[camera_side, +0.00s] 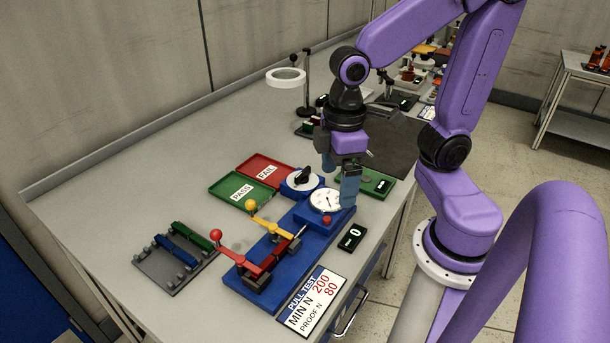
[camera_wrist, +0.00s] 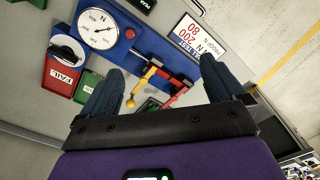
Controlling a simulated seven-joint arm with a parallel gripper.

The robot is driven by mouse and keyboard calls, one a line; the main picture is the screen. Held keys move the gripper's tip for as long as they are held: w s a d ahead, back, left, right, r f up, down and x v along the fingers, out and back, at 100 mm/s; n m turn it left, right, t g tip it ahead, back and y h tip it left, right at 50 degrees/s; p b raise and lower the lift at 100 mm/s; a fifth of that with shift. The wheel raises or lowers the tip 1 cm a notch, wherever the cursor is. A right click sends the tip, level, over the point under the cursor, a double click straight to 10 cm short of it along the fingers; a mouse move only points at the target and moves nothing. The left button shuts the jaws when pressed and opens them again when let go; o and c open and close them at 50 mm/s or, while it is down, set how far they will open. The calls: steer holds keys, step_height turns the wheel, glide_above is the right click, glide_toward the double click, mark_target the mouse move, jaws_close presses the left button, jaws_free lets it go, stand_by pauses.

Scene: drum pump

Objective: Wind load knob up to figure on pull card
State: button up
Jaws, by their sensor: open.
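The load knob, a black pointer knob on a round white dial (camera_side: 302,178), sits at the far end of the blue pull-test rig (camera_side: 262,257); it also shows in the wrist view (camera_wrist: 66,50) at the upper left. The white gauge (camera_side: 326,200) in newtons is beside it; its reading is too small to tell. My gripper (camera_side: 340,190) is open and empty, above the rig near the gauge, apart from the knob.
A green PASS tray (camera_side: 228,191) and red FAIL tray (camera_side: 283,168) lie left of the knob. A small display (camera_side: 351,237) reads 0. A grey rack (camera_side: 160,272) holds blue and green parts.

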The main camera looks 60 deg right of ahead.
steer(key=w+d+r+m, duration=0.2)
steer(key=w+d+m, duration=0.35)
steer(key=w, duration=0.65)
steer(key=m, duration=0.4)
glide_toward(302, 172)
step_height(302, 172, down, 9)
steer(key=shift+w+r, duration=0.1)
steer(key=shift+r, duration=0.05)
steer(key=c, duration=1)
